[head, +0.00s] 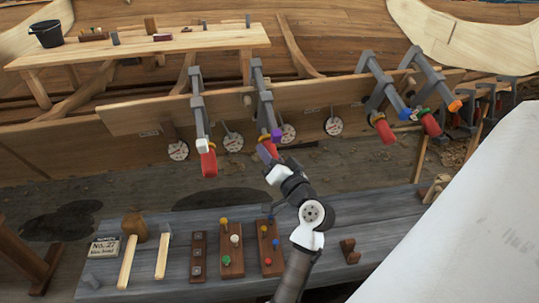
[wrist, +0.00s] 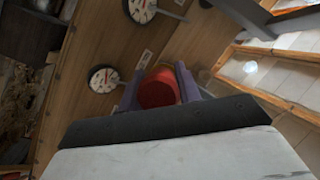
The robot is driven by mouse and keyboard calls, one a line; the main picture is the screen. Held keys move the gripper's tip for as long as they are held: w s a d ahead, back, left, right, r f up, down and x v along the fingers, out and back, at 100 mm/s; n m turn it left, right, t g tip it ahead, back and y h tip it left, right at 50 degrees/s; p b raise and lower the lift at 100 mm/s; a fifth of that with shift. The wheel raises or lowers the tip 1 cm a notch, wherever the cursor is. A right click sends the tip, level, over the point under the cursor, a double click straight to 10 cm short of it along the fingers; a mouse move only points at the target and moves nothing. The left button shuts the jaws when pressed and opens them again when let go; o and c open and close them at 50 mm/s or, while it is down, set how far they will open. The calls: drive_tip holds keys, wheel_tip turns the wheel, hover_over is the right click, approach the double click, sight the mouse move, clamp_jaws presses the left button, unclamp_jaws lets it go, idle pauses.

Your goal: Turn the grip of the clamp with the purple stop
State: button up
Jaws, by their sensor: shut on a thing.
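The clamp with the purple stop (head: 276,135) hangs on the plank edge near the middle of the head view, its grey bar (head: 264,100) running upward. Its red grip (wrist: 158,90) shows in the wrist view between the two purple-grey fingers of my gripper (wrist: 157,88). My gripper (head: 268,152) is also in the head view, just below the purple stop, and is shut on the red grip. The fingers hide part of the grip, and the purple stop cannot be made out in the wrist view.
A clamp with a white stop (head: 202,145) hangs close to the left. Several clamps with red grips (head: 386,131) hang to the right. Round dials (head: 178,150) line the plank. Below, a grey bench (head: 190,222) holds mallets and peg boards. A white surface (head: 470,210) fills the lower right.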

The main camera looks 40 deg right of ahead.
drive_tip(key=o, duration=1)
drive_tip(key=b+v, duration=0.3)
drive_tip(key=v, duration=1.1)
drive_tip(key=shift+r, duration=0.1)
